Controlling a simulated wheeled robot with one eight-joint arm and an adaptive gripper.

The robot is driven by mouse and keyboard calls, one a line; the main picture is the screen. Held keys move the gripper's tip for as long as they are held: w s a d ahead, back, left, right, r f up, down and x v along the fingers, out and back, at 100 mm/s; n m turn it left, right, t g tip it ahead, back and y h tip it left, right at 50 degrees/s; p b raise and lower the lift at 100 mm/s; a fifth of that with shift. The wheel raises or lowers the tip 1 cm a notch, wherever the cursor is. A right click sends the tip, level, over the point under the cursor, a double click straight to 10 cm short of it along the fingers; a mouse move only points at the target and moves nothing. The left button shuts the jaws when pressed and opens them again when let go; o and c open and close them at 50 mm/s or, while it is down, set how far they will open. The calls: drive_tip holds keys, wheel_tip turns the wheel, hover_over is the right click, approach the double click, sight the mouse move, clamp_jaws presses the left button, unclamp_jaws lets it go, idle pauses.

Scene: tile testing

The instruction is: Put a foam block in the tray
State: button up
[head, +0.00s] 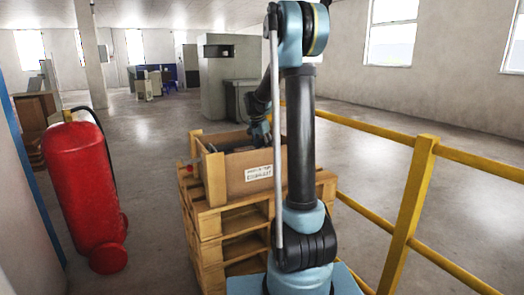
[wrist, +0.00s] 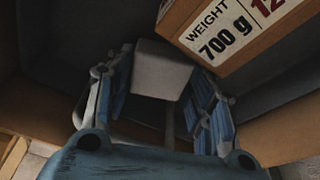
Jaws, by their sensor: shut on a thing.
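My gripper (wrist: 158,85) is shut on a pale grey block, which looks like the foam block (wrist: 160,70), held between its two blue fingers in the wrist view. Below the block, between the fingers, is another light surface that I cannot make out. A dark grey surface, perhaps the tray (wrist: 60,45), lies behind them; I cannot tell whether the block touches it. In the head view, my arm reaches down to a wooden crate (head: 246,178) with dark contents. The arm and the crate's wall hide the block there.
A cardboard box (wrist: 255,35) marked "700 g" is close to the right finger. The crate stands on stacked wooden pallets (head: 232,222). A yellow railing (head: 411,210) runs along the right. A red fire extinguisher (head: 82,185) stands on the left. Floor beyond is mostly clear.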

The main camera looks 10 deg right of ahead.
drive_tip(key=o, duration=0.7)
drive_tip(key=shift+f, duration=0.1)
drive_tip(key=v, duration=1.2)
drive_tip(key=s+d+n, duration=0.2)
drive_tip(key=s+n, duration=0.1)
drive_tip(key=s, duration=1)
drive_tip(key=s+f+n, duration=0.2)
drive_tip(key=s+f, duration=0.4)
drive_tip(key=s, duration=0.3)
drive_tip(key=s+f+n+y, duration=0.1)
drive_tip(key=s+f+n, duration=0.1)
drive_tip(key=s+f, duration=0.5)
drive_tip(key=s+f+n+y, duration=0.1)
drive_tip(key=s+f+n, duration=0.2)
drive_tip(key=s, duration=1)
wheel_tip(320, 180, down, 4)
drive_tip(key=shift+r, duration=0.15)
drive_tip(key=shift+d, duration=0.1)
